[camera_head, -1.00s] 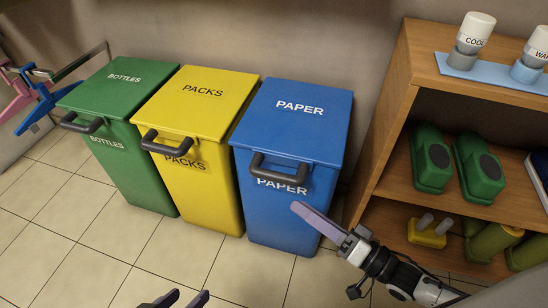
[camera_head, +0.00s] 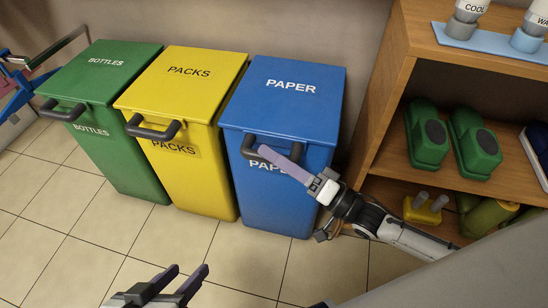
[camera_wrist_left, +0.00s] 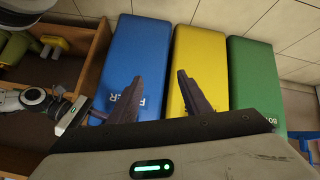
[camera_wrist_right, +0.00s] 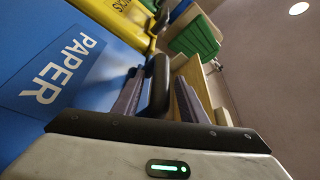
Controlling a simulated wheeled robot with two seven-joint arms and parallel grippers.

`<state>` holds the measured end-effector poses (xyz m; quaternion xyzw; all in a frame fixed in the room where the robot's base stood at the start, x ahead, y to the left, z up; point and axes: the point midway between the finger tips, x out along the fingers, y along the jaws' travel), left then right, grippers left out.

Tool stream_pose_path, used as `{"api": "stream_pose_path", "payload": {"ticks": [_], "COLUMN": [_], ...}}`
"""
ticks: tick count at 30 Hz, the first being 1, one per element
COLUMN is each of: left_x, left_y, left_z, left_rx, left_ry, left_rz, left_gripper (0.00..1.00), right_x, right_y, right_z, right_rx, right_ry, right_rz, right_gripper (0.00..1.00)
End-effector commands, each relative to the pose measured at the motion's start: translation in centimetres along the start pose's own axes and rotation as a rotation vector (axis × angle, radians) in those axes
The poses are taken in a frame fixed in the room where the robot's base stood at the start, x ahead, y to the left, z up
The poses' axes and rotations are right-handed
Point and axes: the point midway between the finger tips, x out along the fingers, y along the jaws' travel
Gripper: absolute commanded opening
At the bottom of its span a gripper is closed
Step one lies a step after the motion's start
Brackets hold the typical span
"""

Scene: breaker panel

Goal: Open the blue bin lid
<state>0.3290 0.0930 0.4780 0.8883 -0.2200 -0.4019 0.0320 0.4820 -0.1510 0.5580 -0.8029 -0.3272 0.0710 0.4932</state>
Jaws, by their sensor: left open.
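The blue PAPER bin (camera_head: 280,185) stands at the right of the bin row, its lid (camera_head: 288,95) down. Its dark handle (camera_head: 262,147) projects from the lid's front edge. My right gripper (camera_head: 268,152) reaches in from the right at this handle. In the right wrist view the handle (camera_wrist_right: 158,82) lies between the two open fingers, and whether they touch it is unclear. My left gripper (camera_head: 188,274) is open and empty, low in front of the bins. The left wrist view shows its fingers over the blue (camera_wrist_left: 137,50) and yellow bins.
The yellow PACKS bin (camera_head: 190,85) and green BOTTLES bin (camera_head: 105,75) stand to the left, lids down. A wooden shelf (camera_head: 385,110) with green containers (camera_head: 428,135) and labelled bottles stands close on the right. Tiled floor (camera_head: 110,225) in front is clear.

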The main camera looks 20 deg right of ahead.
Motion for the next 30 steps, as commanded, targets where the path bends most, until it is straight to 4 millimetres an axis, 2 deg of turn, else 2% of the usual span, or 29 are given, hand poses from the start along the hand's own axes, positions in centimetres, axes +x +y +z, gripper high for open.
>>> {"api": "stream_pose_path", "payload": {"ticks": [8,15,22,27,30], "left_x": [0.0,-0.1,-0.2,-0.8,-0.6], "left_y": [0.0,0.0,0.1,-0.2,-1.0], "left_z": [0.0,-0.1,-0.2,-0.5,1.1], "left_rx": [-0.001,0.000,0.001,0.014,0.017], "left_ry": [0.002,0.002,0.002,-0.014,-0.073], "left_rz": [0.001,0.001,0.000,-0.019,-0.050], "left_gripper": [0.44,0.44,0.44,0.44,0.44], "right_x": [0.2,0.2,0.2,0.4,0.7], "right_y": [0.0,0.0,-0.2,-1.1,-2.2], "right_z": [0.0,0.0,-0.1,-0.6,-1.3], "right_rx": [0.000,0.000,0.001,0.018,0.043], "right_ry": [0.000,0.000,0.000,-0.001,-0.001], "right_rz": [0.000,0.000,0.001,0.009,0.020], "right_gripper": [0.39,0.00,0.00,0.00,0.00]}}
